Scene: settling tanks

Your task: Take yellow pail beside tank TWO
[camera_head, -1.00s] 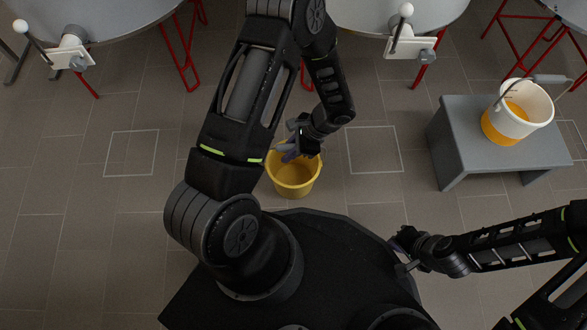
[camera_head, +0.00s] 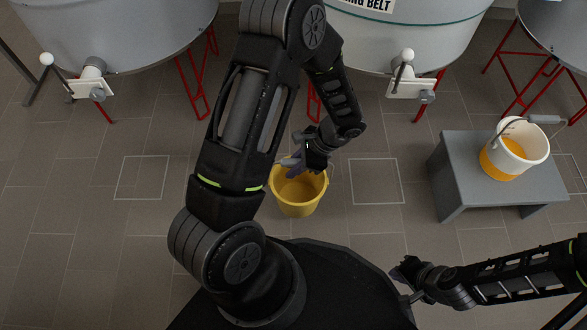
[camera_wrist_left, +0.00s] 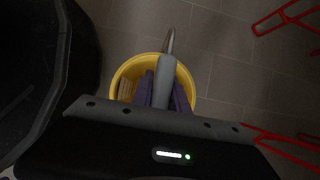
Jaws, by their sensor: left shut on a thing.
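The yellow pail (camera_head: 299,197) hangs or stands upright below my left gripper (camera_head: 297,163) in the head view; whether it touches the floor I cannot tell. My left gripper is shut on the pail's handle, whose grey grip (camera_wrist_left: 165,82) runs between the purple-grey fingers in the left wrist view. The pail's yellow rim (camera_wrist_left: 117,84) shows around the fingers there. My right gripper (camera_head: 402,282) is low at the right, apart from everything; its finger gap is not clear. Grey tanks (camera_head: 130,30) stand at the top, their number labels not readable.
A grey bench (camera_head: 455,180) at the right carries a white pail with orange contents or band (camera_head: 514,150). Red tank legs (camera_head: 195,85) and valves with white-knobbed levers (camera_head: 403,75) line the top. Marked floor squares (camera_head: 376,181) lie clear.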

